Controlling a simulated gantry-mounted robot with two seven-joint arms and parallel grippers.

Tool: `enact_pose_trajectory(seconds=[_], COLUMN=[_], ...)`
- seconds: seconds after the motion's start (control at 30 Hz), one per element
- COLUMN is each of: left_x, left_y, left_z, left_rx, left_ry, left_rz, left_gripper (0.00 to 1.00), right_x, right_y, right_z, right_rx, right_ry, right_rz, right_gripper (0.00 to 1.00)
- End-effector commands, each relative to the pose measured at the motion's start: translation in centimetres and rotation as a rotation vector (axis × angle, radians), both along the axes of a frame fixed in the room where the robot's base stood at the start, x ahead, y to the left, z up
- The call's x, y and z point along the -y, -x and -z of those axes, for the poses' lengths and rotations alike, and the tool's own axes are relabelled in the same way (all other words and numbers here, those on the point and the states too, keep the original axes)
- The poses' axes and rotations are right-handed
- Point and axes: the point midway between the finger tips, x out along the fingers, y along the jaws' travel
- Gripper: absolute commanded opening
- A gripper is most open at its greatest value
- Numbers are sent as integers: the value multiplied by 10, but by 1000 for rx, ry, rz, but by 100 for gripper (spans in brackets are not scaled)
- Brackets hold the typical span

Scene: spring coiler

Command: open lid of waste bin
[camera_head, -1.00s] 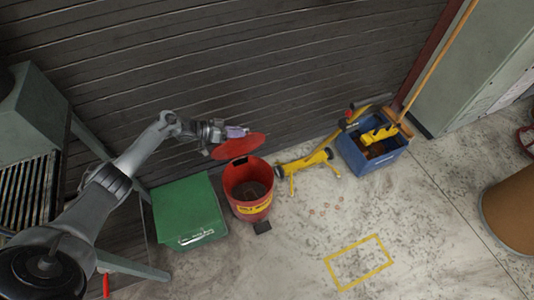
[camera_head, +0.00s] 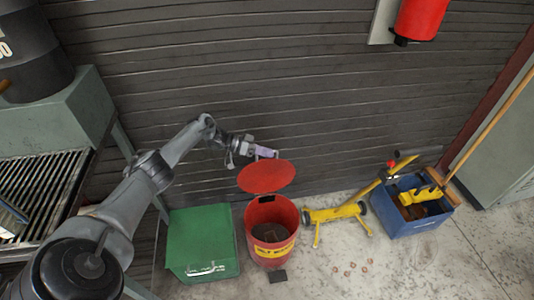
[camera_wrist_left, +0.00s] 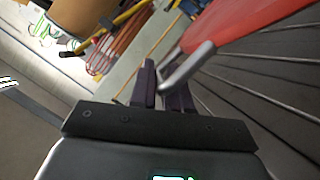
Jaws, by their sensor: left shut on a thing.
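The red waste bin (camera_head: 272,246) stands on the floor against the slatted wall with a yellow label on its front. Its red lid (camera_head: 267,178) is raised and tilted up at the back of the rim, so the dark inside shows. My left gripper (camera_head: 266,152) is at the lid's upper edge. In the left wrist view its dark fingers (camera_wrist_left: 165,88) are shut on a grey metal handle (camera_wrist_left: 189,68), with the red lid (camera_wrist_left: 238,22) beside it. The exact contact is partly hidden by the fingers. My right gripper is not in view.
A green box (camera_head: 202,240) stands left of the bin. A yellow stand (camera_head: 336,213) and a blue crate (camera_head: 412,222) with tools are to the right. A grey grated bench (camera_head: 50,165) is at left. A red cylinder (camera_head: 422,18) hangs on the wall.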

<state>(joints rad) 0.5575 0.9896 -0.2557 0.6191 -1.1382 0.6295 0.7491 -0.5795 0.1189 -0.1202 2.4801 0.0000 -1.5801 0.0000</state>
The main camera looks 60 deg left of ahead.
Motion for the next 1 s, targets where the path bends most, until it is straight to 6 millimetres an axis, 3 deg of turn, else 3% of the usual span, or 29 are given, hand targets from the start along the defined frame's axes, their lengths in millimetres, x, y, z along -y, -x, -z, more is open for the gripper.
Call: enact_pose_trajectory(seconds=[0.03, 0.17, 0.57, 1.0], left_x=[1, 0, -3, -40], left_y=[1, 1, 5, 57], left_z=[3, 3, -2, -25], left_rx=[-7, -6, -3, -7], left_ry=[-1, -1, -2, -3], left_rz=[0, 0, 0, -2], left_gripper=[18, 37, 37, 37], right_x=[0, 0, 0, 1], right_y=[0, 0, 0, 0], right_z=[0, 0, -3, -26], right_rx=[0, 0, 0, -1], right_ry=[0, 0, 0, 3], right_rz=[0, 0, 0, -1], right_gripper=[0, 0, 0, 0])
